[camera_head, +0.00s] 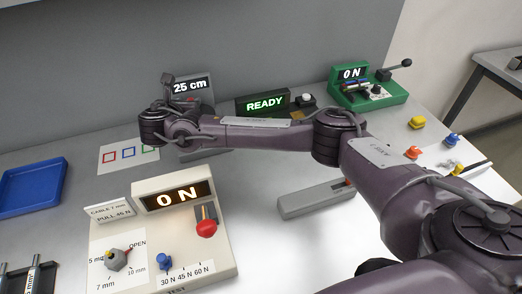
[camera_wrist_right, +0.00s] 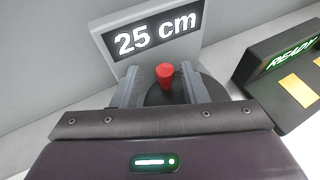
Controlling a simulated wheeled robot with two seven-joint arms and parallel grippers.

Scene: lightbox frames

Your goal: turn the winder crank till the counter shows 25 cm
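The winder's counter (camera_head: 190,87) stands at the back of the table and reads 25 cm. It also shows in the right wrist view (camera_wrist_right: 155,32), reading 25 cm. The winder's red crank knob (camera_wrist_right: 165,72) stands upright over a dark round part. My right gripper (camera_wrist_right: 164,90) is open, with one finger on each side of the knob and a gap visible on both sides. In the head view my right arm reaches across to the winder and hides the crank. My left gripper is not in view.
A READY display (camera_head: 263,103) stands right of the winder. A green device (camera_head: 385,98) is at the back right. A white pull tester (camera_head: 150,232) reading 0 N stands in front. A blue tray (camera_head: 32,188) lies at the left. Colored connectors (camera_head: 417,123) lie at the right.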

